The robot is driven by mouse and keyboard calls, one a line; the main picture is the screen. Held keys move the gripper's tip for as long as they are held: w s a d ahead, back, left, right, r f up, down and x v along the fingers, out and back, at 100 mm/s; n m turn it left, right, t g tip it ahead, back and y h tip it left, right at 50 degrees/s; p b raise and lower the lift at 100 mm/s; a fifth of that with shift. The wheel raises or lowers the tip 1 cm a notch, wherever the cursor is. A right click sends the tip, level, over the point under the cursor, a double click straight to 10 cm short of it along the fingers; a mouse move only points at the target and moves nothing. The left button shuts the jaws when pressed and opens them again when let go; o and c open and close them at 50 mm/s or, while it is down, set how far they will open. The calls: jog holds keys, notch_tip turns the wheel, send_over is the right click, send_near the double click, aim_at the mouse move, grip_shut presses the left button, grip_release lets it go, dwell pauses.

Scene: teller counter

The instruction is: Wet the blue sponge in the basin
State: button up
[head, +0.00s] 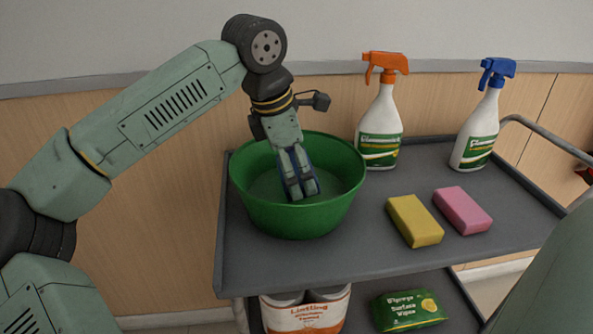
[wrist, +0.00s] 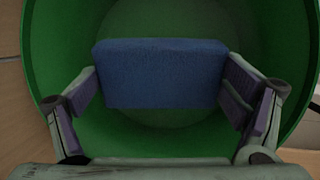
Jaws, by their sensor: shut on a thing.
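The green basin (head: 300,222) stands at the left of the cart's top shelf. My gripper (head: 303,190) points down into it, with the fingertips below the rim line in the head view. In the wrist view my gripper (wrist: 160,88) is shut on the blue sponge (wrist: 160,74), with one finger at each short end. The green basin wall (wrist: 60,40) surrounds the sponge in that view. I cannot tell whether the sponge touches water or the basin floor.
A yellow sponge (head: 415,221) and a pink sponge (head: 462,211) lie right of the basin on the grey cart (head: 350,260). A spray bottle with an orange trigger (head: 380,130) and one with a blue trigger (head: 478,130) stand behind. A green wipes pack (head: 408,311) is below.

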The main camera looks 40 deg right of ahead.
aim_at(296, 167)
jog(key=shift+r+p, duration=3.7)
jog(key=shift+r, duration=1.1)
jog(key=shift+r, duration=0.1)
notch_tip(296, 167, up, 4)
jog(key=p, duration=0.3)
